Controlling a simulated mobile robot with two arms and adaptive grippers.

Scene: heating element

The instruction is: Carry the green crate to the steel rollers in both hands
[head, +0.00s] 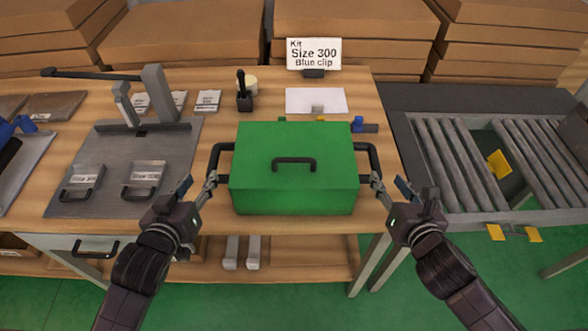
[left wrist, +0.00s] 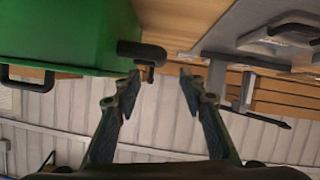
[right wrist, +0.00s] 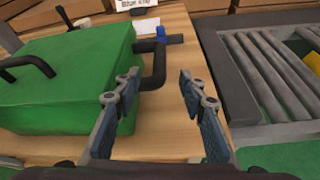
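The green crate (head: 294,196) sits level on the wooden table's front part, its lid shut, with a black handle on top. A black side handle (head: 216,158) sticks out left and another (head: 374,160) right. My left gripper (head: 200,186) is open just in front of the left handle, whose end (left wrist: 142,52) shows ahead of the fingertips in the left wrist view. My right gripper (head: 391,186) is open near the right handle, which shows just beyond its fingertips (right wrist: 157,78) in the right wrist view. The steel rollers (head: 455,165) are right of the table.
A grey plate with a lever press (head: 140,98) and small labelled bins (head: 145,178) lies left of the crate. A kit sign (head: 314,52), white card and small blue part (head: 358,125) are behind it. Yellow pieces (head: 499,164) lie on the roller frame. A gap separates table and rollers.

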